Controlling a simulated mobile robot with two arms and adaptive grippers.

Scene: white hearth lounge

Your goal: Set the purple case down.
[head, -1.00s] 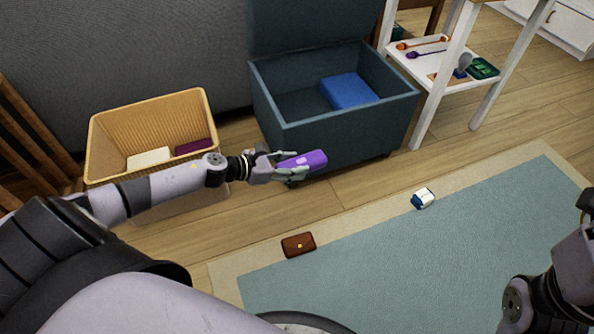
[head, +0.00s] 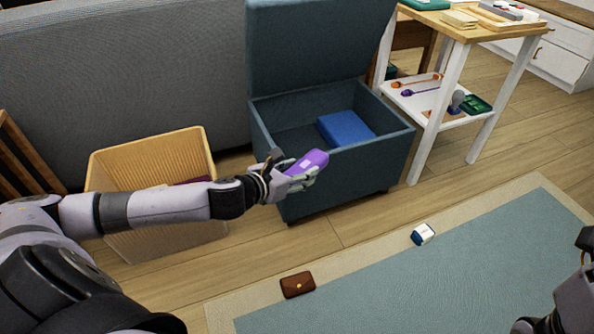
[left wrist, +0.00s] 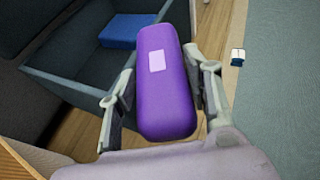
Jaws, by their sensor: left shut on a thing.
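The purple case (head: 307,162) is a rounded oblong with a pale label. My left gripper (head: 292,178) is shut on it and holds it in the air, in front of the open blue-grey storage box (head: 335,180) in the head view. In the left wrist view the case (left wrist: 165,95) lies between the two fingers (left wrist: 163,100), its far end towards the box (left wrist: 75,85). A dark part of my right arm shows at the right edge of the head view; its fingers cannot be made out.
A blue block (head: 346,129) lies inside the box. A wicker basket (head: 150,152) stands to its left, a white-legged table (head: 447,75) to its right. A brown wallet (head: 297,284) and a small white-and-blue box (head: 423,234) lie on the rug (head: 460,270). Wooden floor between is clear.

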